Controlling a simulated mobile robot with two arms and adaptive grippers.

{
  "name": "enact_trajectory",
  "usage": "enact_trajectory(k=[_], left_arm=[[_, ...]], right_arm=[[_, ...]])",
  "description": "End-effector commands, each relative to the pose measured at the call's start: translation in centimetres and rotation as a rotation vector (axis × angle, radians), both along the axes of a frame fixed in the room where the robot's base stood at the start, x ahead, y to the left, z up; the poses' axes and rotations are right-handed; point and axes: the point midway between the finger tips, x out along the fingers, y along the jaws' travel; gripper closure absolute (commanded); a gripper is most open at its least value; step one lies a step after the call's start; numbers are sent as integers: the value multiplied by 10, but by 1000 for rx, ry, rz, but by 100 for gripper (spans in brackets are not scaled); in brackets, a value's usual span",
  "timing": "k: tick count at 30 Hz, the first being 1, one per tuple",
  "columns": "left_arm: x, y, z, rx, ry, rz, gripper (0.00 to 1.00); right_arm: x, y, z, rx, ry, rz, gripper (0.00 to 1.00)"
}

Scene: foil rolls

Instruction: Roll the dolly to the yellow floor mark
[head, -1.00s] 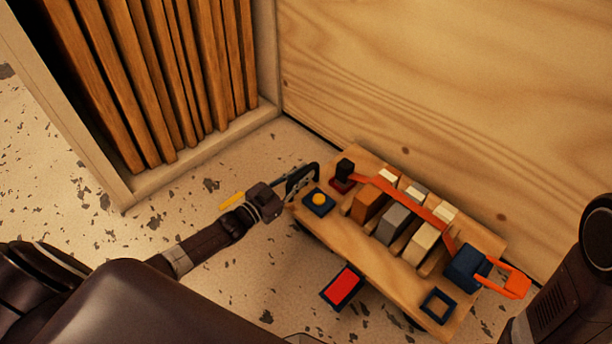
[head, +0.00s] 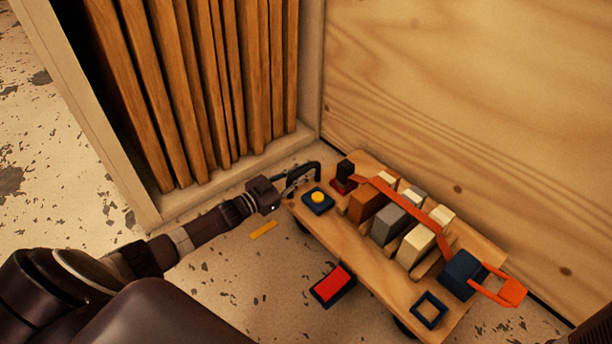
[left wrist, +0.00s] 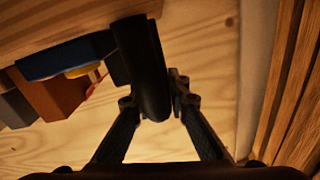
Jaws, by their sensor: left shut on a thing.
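The dolly is a flat wooden platform (head: 345,245) on dark wheels, standing on the floor beside the plywood wall. It carries brown, grey and cream blocks under an orange strap (head: 400,205). A dark handle (head: 303,172) rises at its left end. My left gripper (head: 284,186) is shut on this handle; in the left wrist view its fingers sit on both sides of a dark bar (left wrist: 150,80). The yellow floor mark (head: 263,230) is a short strip just left of the dolly, below my left gripper, with bare floor between it and the platform. My right gripper is out of view.
A wooden slatted unit (head: 215,90) with a pale frame stands close behind the handle, meeting the plywood wall (head: 460,110) at a corner. A red pad in a blue frame (head: 333,286) juts out at the dolly's near side. Speckled floor (head: 30,150) is clear at left.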

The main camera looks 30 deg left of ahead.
Motion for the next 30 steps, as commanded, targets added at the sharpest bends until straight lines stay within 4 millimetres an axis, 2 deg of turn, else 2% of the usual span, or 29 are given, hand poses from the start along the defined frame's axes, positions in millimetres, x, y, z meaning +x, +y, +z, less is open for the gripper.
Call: enact_trajectory(k=[11, 12, 16, 25, 30], left_arm=[[1, 8, -1, 3, 6, 14, 100], [1, 8, -1, 3, 6, 15, 80], [1, 7, -1, 3, 5, 13, 67], [0, 5, 0, 2, 3, 8, 67], [-13, 10, -1, 2, 4, 8, 67]], right_arm=[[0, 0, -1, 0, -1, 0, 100], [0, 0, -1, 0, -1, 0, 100], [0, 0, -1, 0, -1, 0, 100], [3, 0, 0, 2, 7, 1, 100], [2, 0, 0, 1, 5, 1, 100]])
